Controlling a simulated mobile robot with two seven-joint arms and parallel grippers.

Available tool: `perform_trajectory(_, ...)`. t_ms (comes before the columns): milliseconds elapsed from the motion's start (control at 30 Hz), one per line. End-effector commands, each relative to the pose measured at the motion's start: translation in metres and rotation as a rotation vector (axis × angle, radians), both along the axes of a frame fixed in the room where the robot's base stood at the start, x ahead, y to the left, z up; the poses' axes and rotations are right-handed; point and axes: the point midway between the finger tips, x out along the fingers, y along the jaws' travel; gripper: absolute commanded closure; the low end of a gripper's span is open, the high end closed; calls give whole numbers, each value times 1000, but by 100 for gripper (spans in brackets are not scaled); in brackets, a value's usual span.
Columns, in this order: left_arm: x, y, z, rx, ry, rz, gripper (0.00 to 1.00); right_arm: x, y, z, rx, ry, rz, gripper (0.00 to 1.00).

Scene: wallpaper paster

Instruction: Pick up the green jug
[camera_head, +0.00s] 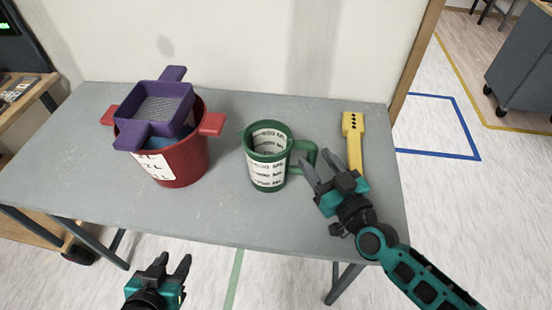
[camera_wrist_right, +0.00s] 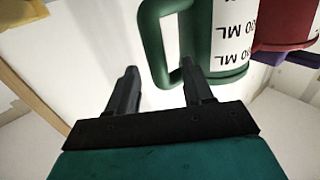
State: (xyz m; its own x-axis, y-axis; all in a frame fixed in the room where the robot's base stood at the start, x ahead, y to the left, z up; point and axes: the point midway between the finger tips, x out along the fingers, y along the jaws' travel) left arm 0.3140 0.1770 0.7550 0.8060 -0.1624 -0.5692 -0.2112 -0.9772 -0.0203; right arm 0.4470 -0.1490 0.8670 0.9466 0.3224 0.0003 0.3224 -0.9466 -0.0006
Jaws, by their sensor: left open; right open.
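The green jug (camera_head: 266,160) stands upright on the grey table, with a white measuring label and a handle (camera_head: 305,157) on its right side. My right gripper (camera_head: 320,170) is open at the handle, to the right of the jug. In the right wrist view the jug (camera_wrist_right: 228,45) appears upside down. Its handle (camera_wrist_right: 153,45) reaches between the two open fingers of my right gripper (camera_wrist_right: 158,85); I cannot tell whether they touch it. My left gripper (camera_head: 172,268) is open and empty, low in front of the table's front edge.
A red pot (camera_head: 190,160) with a purple sieve (camera_head: 160,110) on top stands left of the jug. A yellow tool (camera_head: 354,145) lies at the right end of the table (camera_head: 90,185). The table's front middle is clear. A wall stands behind.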

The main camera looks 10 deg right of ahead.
Motion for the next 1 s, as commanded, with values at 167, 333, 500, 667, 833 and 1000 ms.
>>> perform_trajectory(167,-1,0,-2,1,3,0,57,24,6,0,0,-1,-1,49)
perform_trajectory(333,-1,0,-2,1,3,0,57,31,9,0,0,0,0,49)
perform_trajectory(500,-1,0,-2,0,2,-1,57,31,9,0,0,0,0,49)
perform_trajectory(667,-1,0,-2,0,2,-1,57,31,8,0,-1,0,0,64)
perform_trajectory(833,-1,0,-2,1,2,-1,57,30,8,0,-1,0,0,80)
perform_trajectory(1000,-1,0,-2,0,1,-1,57,30,8,0,-1,0,0,97)
